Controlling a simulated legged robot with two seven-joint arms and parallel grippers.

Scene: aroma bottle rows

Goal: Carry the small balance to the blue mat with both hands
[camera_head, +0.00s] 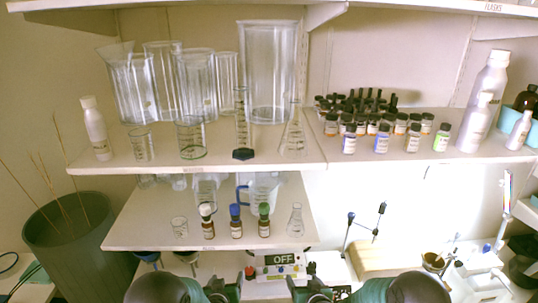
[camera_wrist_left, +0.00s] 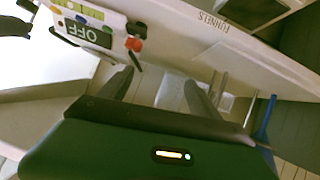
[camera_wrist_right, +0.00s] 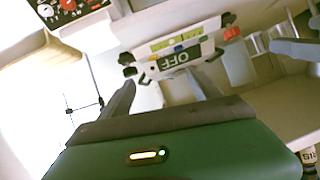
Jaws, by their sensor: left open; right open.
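The small balance (camera_head: 278,272) is a pale box with a dark display reading OFF, at the bottom centre of the head view, below the lower shelf. My left gripper (camera_head: 245,276) is open near its left side, and my right gripper (camera_head: 304,274) is open near its right side. In the left wrist view the balance (camera_wrist_left: 88,32) lies at upper left, beyond the parted, empty fingers (camera_wrist_left: 158,84). In the right wrist view the balance (camera_wrist_right: 178,52) is just past the open fingers (camera_wrist_right: 162,88). I cannot make out the blue mat.
The lower shelf (camera_head: 130,238), with bottles and beakers, overhangs close above the balance. The upper shelf (camera_head: 300,152) holds glassware and vial rows. A wooden block (camera_head: 375,262) with rods stands to the right. A panel with dials (camera_wrist_right: 68,10) shows in the right wrist view.

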